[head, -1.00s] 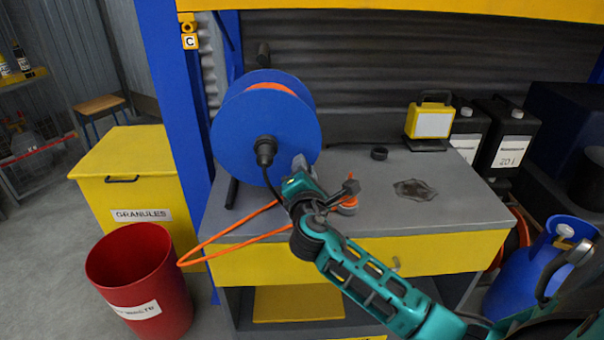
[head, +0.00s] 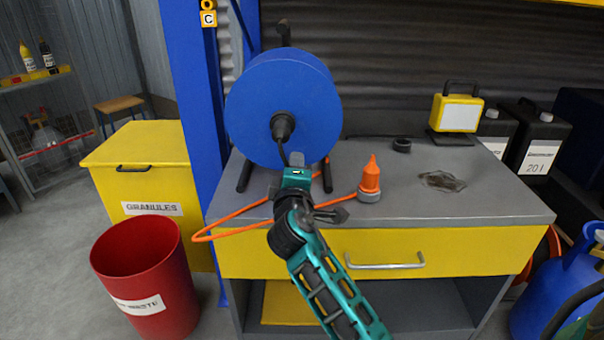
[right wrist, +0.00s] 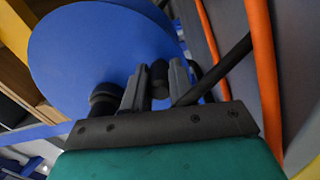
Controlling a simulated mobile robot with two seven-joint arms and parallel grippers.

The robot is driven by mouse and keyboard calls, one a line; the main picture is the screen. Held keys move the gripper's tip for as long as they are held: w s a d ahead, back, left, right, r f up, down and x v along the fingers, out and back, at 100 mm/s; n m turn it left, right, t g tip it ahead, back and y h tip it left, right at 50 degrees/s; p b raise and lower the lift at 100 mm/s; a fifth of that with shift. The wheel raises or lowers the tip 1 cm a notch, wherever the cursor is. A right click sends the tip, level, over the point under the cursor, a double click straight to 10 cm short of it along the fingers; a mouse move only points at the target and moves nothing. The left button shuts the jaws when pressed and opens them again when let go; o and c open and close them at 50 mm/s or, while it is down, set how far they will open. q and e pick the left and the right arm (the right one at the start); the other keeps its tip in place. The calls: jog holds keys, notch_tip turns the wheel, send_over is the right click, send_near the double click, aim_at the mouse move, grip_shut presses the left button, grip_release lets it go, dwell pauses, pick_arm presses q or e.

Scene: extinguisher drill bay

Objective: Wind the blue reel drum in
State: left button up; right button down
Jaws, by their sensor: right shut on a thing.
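The blue reel drum (head: 262,105) stands upright on the grey bench top, with a dark round hub (head: 283,127) at its centre. My right gripper (head: 297,162) is in front of the drum's lower face, below and slightly right of the hub. In the right wrist view, its fingers (right wrist: 158,85) are shut on a dark crank knob (right wrist: 159,74) beside the hub; the drum's blue disc (right wrist: 95,50) fills the upper left. An orange cable (head: 235,222) loops out over the bench's front edge to an orange plug (head: 370,180) standing on the bench. My left gripper is not in view.
A red bin (head: 140,265) and yellow granules box (head: 140,165) stand left. A blue cylinder (head: 555,290) stands at right.

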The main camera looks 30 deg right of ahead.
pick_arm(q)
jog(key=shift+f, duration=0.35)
pick_arm(e)
jog(key=shift+w+a+f+m, duration=0.1)
jog(key=shift+m, duration=0.2)
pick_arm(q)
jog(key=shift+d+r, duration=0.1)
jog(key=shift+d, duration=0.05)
pick_arm(e)
jog(key=c, duration=0.9)
grip_release()
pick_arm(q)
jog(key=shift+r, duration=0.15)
pick_arm(e)
jog(key=shift+a, duration=0.1)
